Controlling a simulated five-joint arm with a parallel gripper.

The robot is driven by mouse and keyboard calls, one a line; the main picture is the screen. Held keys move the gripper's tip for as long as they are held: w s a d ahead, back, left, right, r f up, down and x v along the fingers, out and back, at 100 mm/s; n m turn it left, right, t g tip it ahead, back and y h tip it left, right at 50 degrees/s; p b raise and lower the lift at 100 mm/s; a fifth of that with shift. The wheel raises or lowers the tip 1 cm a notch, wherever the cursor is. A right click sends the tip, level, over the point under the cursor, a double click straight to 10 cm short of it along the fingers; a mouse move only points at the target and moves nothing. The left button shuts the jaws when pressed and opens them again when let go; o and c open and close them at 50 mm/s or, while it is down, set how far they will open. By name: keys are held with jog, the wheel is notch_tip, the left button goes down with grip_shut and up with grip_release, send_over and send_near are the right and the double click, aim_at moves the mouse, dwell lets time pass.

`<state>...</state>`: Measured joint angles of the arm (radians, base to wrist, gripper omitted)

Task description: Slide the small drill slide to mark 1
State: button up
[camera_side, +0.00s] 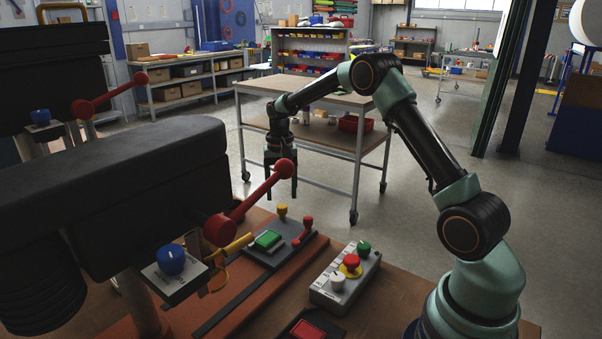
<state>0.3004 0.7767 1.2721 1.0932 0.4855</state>
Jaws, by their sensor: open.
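My gripper (281,188) hangs fingers down, open and empty, behind the front red lever in this view. I cannot tell for certain which part is the small drill slide, and I cannot read a mark 1. A grey plate (284,252) on the bench carries a green block (267,240), a yellow knob (282,211) and a small red handle (303,231). A large dark machine (150,180) at left has a red ball-ended lever (252,201), which partly overlaps the gripper.
A blue knob (172,260) sits on a pale plate. A yellow handle (238,244) is beside it. A grey control box (345,282) has white, red and green controls. A red pad (308,329) lies at the front edge. A second machine (50,75) stands behind left.

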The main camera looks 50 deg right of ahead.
aim_at(282, 206)
jog(key=shift+f, duration=2.15)
grip_shut()
jog(key=shift+r, duration=0.1)
